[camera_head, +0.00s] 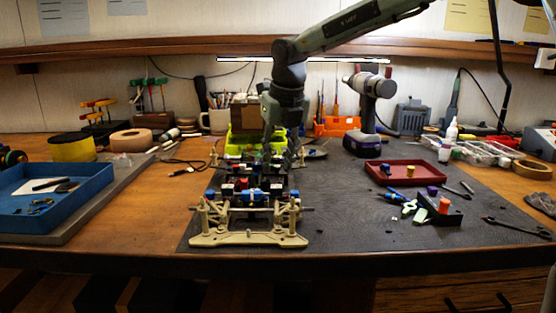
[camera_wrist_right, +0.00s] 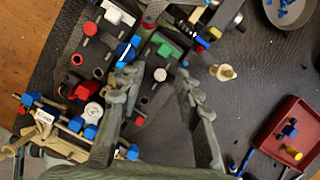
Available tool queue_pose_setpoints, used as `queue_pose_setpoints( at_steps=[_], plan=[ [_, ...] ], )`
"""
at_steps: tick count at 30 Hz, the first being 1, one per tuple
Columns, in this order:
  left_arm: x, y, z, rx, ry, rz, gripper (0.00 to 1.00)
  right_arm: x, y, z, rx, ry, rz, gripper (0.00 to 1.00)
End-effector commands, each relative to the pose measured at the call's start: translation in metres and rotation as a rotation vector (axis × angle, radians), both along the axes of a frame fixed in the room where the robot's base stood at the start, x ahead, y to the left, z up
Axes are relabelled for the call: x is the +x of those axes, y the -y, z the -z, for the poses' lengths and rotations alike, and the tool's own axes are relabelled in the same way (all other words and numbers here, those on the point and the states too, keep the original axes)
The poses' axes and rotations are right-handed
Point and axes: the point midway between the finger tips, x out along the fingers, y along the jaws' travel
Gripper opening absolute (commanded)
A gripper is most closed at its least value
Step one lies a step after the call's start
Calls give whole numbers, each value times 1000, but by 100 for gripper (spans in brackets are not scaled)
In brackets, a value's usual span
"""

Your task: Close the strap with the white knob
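The RC car chassis (camera_head: 248,240) stands on the dark mat, with a beige front end and red, blue, black and white parts along it. The right wrist view shows several white knobs: a small one (camera_wrist_right: 160,74) between my fingertips, a round one (camera_wrist_right: 93,112) at lower left, and a larger white piece (camera_wrist_right: 113,14) at upper left. I cannot tell which belongs to the strap, or make out the strap's position. My right gripper (camera_wrist_right: 160,82) is open above the chassis; its two fingers are apart with nothing held. It also shows in the head view (camera_head: 283,145). My left gripper is not in view.
A red tray (camera_head: 405,173) with small parts lies right of the chassis, with a black block (camera_head: 440,210) and tools nearby. A blue tray (camera_head: 60,200) is at left. A drill (camera_head: 370,100) stands behind.

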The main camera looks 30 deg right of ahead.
Motion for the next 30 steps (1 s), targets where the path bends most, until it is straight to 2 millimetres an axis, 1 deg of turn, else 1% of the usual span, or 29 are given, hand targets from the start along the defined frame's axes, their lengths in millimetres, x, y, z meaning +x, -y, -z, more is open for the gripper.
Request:
queue_pose_setpoints(
  at_steps=[5,12,15,18,23,30],
  plan=[
    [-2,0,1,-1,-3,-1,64,-6,-2,-24,1,5,0,34],
    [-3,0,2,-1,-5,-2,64,-21,-5,-73,1,5,-1,34],
    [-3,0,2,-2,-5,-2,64,-26,-6,-90,1,4,-1,34],
    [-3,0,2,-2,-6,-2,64,-30,-7,-103,0,4,0,34],
    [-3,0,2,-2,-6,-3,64,-33,-7,-112,1,2,0,34],
    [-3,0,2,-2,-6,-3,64,-34,-7,-114,0,1,0,34]
  ],
)
